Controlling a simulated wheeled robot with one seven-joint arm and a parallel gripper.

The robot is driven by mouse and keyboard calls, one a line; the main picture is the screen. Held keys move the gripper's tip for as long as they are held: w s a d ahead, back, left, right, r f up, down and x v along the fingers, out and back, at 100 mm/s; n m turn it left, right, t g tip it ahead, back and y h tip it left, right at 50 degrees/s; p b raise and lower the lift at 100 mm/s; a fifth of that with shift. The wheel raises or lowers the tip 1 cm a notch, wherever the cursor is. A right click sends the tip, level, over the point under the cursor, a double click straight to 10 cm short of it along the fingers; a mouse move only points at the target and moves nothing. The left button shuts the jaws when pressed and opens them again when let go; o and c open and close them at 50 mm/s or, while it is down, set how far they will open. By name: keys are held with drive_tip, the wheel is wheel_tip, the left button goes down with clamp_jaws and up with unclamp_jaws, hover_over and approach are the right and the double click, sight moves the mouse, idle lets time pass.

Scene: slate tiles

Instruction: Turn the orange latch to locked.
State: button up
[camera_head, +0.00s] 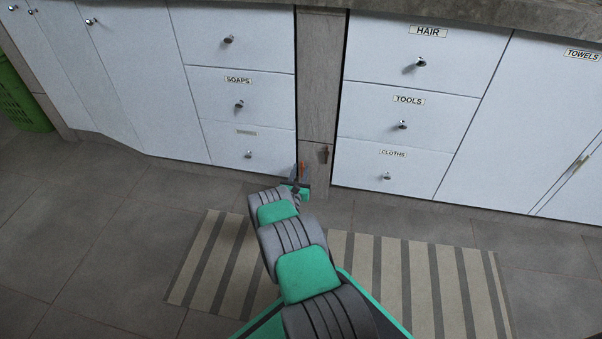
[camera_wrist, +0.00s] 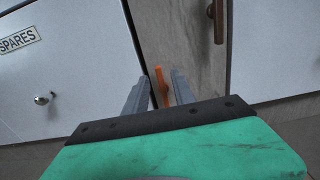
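The orange latch (camera_wrist: 163,84) is a narrow upright piece on the grey wood-look panel between the white drawer fronts. In the wrist view it shows between the two grey fingers of my gripper (camera_wrist: 160,80), with a gap visible on its left side. The fingers are apart and do not appear closed on it; how deep the latch sits between them I cannot tell. In the head view the latch (camera_head: 302,169) is a small orange sliver just above my gripper (camera_head: 300,181), low by the panel's left edge. My gripper hides part of it.
A brown handle (camera_wrist: 217,18) sits on the panel to the upper right. The SPARES drawer (camera_wrist: 70,60) with a round knob is on the left, and the CLOTHS drawer (camera_head: 365,170) is on the right. A striped rug (camera_head: 410,280) lies on the tiled floor below.

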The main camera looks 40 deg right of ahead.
drive_tip(key=shift+w+d, duration=0.3)
drive_tip(key=shift+d, duration=0.05)
clamp_jaws()
idle(0.4)
